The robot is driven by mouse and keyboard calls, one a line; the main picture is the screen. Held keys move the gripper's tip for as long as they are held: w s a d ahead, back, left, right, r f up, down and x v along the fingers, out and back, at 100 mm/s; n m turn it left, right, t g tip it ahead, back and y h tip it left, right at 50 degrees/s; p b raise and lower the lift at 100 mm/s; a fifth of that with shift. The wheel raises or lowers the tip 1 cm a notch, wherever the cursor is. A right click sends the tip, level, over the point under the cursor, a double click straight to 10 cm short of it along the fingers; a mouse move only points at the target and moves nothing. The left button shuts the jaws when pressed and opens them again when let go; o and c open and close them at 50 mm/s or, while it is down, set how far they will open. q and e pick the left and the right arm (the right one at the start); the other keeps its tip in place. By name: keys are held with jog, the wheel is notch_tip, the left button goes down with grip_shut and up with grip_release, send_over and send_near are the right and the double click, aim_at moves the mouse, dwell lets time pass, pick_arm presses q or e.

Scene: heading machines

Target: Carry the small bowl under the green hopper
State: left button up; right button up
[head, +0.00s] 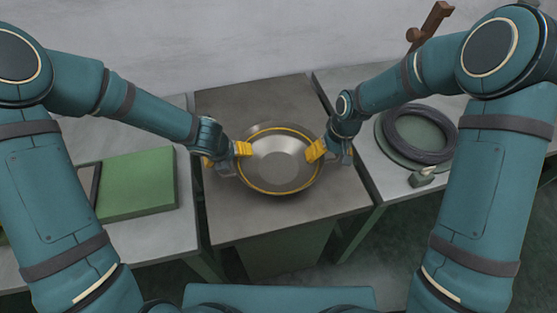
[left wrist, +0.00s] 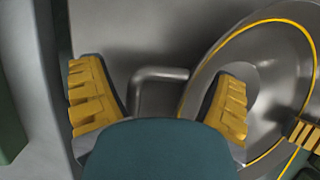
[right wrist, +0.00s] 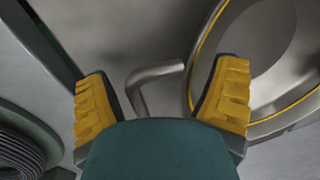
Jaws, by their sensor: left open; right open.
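The bowl (head: 279,165) is a wide metal dish with a yellow ring near its rim, sitting on the middle grey table. A bent metal handle on its side shows in the left wrist view (left wrist: 152,78), and another shows in the right wrist view (right wrist: 150,76). My left gripper (head: 226,157) is open at the bowl's left side, its fingers on either side of that handle. My right gripper (head: 330,154) is open at the bowl's right side, its fingers also to either side of a handle. Neither gripper is closed on anything. I cannot make out a green hopper.
A green block (head: 138,184) lies on the left table. Narrow gaps separate the tables. The middle table (head: 255,98) is bare around the bowl. A pale wall stands behind.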

pick_arm(q)
jog(key=shift+f, duration=0.15)
pick_arm(e)
jog(key=shift+f, duration=0.1)
pick_arm(q)
jog(key=c, duration=1.3)
pick_arm(e)
jog(key=c, duration=1.3)
pick_arm(q)
jog(key=shift+a, duration=0.1)
jog(key=shift+a, duration=0.1)
pick_arm(e)
jog(key=shift+s+d, duration=0.1)
jog(key=shift+d, duration=0.05)
